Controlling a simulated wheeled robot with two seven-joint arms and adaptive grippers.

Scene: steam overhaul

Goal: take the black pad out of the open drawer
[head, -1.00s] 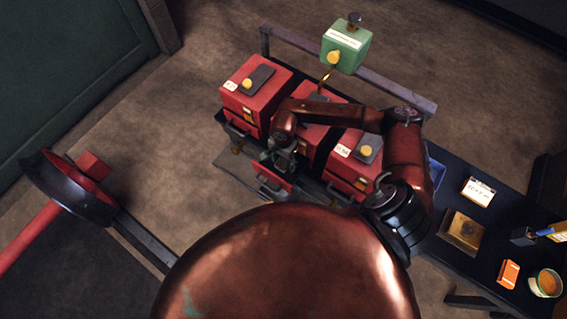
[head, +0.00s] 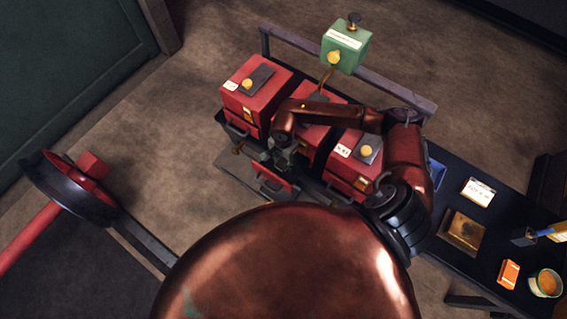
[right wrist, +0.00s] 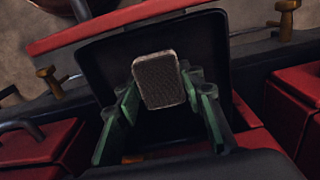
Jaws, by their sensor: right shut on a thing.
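The black pad (right wrist: 160,80), a small dark textured block, shows in the right wrist view between the green fingers of my right gripper (right wrist: 163,88). The gripper is shut on it. Behind the pad is the dark inside of the open drawer (right wrist: 205,45); I cannot tell whether the pad still touches its floor. In the head view my right gripper (head: 279,157) is over the open drawer, whose red front (head: 272,184) sticks out below the middle red cabinet (head: 316,128). The pad is hidden there by the gripper. My left gripper is not in view.
Red cabinets stand left (head: 258,88) and right (head: 350,160) of the middle one on a dark bench. A green box (head: 346,46) stands behind on a rail.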

